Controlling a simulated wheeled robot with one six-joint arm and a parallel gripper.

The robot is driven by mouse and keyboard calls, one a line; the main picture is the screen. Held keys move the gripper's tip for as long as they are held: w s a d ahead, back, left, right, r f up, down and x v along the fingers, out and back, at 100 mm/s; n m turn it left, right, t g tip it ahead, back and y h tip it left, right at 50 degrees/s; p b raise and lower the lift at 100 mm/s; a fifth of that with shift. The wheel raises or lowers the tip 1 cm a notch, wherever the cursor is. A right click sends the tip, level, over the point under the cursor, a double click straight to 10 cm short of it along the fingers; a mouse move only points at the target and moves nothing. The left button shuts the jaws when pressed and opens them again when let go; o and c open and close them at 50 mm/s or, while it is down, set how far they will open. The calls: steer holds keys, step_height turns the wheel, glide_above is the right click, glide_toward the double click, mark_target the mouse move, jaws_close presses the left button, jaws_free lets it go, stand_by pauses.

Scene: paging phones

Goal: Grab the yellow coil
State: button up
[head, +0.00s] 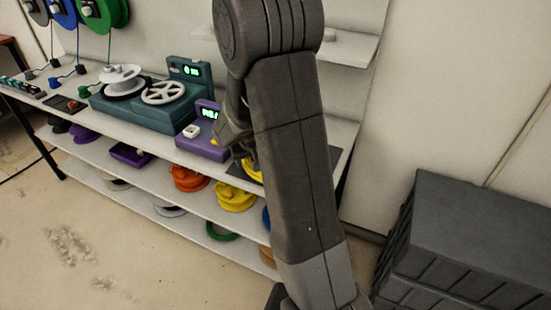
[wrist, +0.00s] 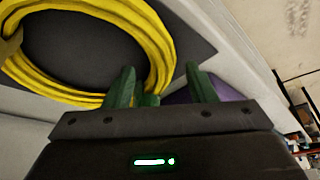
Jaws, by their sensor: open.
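The yellow coil (wrist: 158,40) lies as a loose ring on a dark mat (wrist: 75,45) in the wrist view. In the head view a sliver of the yellow coil (head: 251,170) shows at the bench's right end, mostly hidden behind my arm. My gripper (wrist: 162,88) is open, its green fingers apart. The near right part of the ring shows in the gap between the fingers; I cannot tell how deep it sits there. In the head view my gripper (head: 238,150) is just above the coil, partly hidden by my arm.
A purple device (head: 203,145) with a lit display stands close left of my gripper. A teal machine (head: 145,112) with reels is further left. Yellow spools (head: 237,196) and orange spools (head: 188,179) sit on the shelf below. A dark crate (head: 465,245) stands at the right.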

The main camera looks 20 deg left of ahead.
steer(key=shift+x, duration=1.15)
steer(key=shift+c, duration=0.2)
jaws_close()
